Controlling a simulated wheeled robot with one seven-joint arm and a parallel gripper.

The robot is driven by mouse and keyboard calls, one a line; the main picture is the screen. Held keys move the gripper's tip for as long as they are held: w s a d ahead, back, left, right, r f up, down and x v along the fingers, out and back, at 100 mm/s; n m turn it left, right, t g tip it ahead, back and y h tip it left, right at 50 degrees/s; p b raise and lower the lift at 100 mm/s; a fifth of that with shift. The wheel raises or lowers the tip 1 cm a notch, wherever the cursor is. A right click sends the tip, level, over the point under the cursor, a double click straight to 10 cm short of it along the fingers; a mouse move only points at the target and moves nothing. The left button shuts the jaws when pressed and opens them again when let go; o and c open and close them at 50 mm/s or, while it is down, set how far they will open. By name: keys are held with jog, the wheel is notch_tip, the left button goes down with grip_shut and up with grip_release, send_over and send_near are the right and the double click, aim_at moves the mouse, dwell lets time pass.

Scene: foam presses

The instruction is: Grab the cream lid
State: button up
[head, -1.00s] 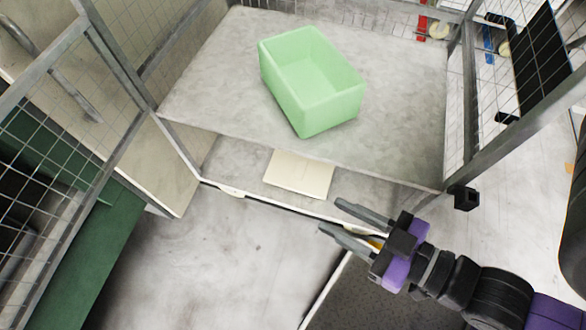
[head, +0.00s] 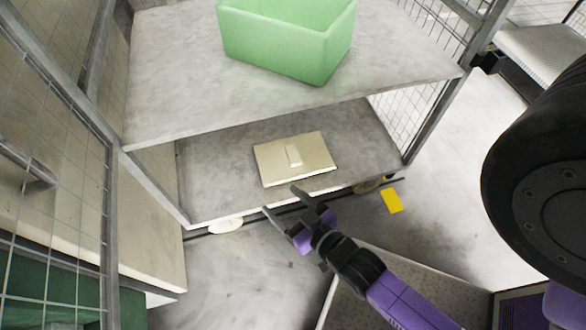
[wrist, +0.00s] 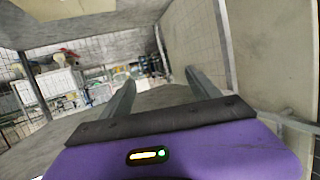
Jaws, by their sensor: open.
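My gripper (head: 283,200) is open and empty, just in front of the shelf's front edge and near the lid's front side. It does not touch the lid as far as I can see.
A green bin (head: 285,40) stands on the upper shelf (head: 170,85), which overhangs the lower one. Mesh side panels and metal posts (head: 435,110) bound the rack. A yellow piece (head: 392,200) and a pale disc (head: 226,226) lie near the rack's foot.

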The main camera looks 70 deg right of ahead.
jog(key=w+d+f+m+g+h+b, duration=0.1)
jog(key=w+d+f+h+b, duration=0.15)
jog(key=d+f+b, duration=0.5)
jog(key=w+d+f+m+g+h+b, duration=0.1)
jog(key=w+d+f+b, duration=0.25)
jog(key=f, duration=0.65)
jog(key=m+g+h+b, duration=0.2)
jog(key=b, duration=0.5)
send_near(293, 154)
jog(key=shift+w+f+y, duration=0.1)
jog(key=shift+f+y, duration=0.05)
jog(key=shift+y, duration=0.1)
jog(key=b+x, duration=0.1)
jog(key=x, duration=0.2)
jog(key=b+x, duration=0.2)
jog(key=x, duration=0.2)
jog(key=shift+d, duration=0.5)
jog(key=c, duration=1.4)
jog(key=shift+r, duration=0.25)
